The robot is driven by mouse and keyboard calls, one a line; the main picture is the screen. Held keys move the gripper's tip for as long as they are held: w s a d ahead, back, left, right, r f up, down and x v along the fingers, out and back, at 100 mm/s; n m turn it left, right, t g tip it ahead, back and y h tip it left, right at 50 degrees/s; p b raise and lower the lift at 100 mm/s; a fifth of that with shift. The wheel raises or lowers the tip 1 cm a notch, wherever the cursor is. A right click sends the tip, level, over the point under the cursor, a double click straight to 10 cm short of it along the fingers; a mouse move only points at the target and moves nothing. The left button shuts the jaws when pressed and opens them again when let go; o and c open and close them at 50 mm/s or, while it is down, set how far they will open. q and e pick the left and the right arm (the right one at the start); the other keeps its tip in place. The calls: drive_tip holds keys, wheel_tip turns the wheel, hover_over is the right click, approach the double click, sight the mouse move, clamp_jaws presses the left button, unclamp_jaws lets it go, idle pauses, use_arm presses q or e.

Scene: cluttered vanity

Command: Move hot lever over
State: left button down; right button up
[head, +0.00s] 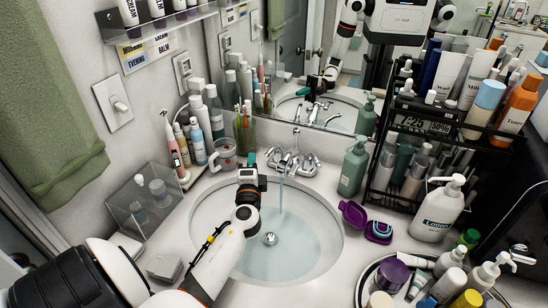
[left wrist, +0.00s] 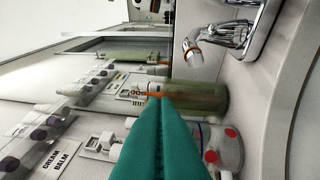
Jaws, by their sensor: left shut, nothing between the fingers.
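The chrome faucet (head: 287,162) stands at the back of the sink, with water running from its spout into the basin (head: 335,240). Its left-hand lever (head: 270,154) is the hot lever by position. In the left wrist view, a chrome lever with an orange-red ring (left wrist: 192,47) shows at the top, joined to the faucet body (left wrist: 240,30). My left gripper (head: 248,157) is shut and empty, just left of the faucet and apart from the lever. Its teal fingers (left wrist: 160,105) show pressed together in the left wrist view. My right gripper is not in view.
A green tumbler (head: 244,133) with brushes stands right behind my left gripper. A clear mug (head: 222,154) is to its left. A green pump bottle (head: 354,166) stands right of the faucet. The mirror (head: 335,60) rises behind. A purple case (head: 352,214) lies right of the basin.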

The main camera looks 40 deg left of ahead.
use_arm(q)
drive_tip(key=s+d+f+m+t+h, duration=0.2)
drive_tip(key=s+d+f+m+h, duration=0.1)
drive_tip(key=d+m+h, duration=0.25)
drive_tip(key=p, duration=0.2)
approach(276, 150)
drive_tip(key=w, duration=0.5)
drive_tip(key=shift+a+f+y, duration=0.25)
drive_tip(key=shift+a, duration=0.2)
drive_tip(key=shift+m, duration=0.25)
drive_tip(key=shift+s+a+f+m+t+h+b, duration=0.15)
drive_tip(key=shift+a+m+t+h+b, duration=0.15)
drive_tip(key=shift+a+h+b, duration=0.45)
drive_tip(key=shift+r, duration=0.25)
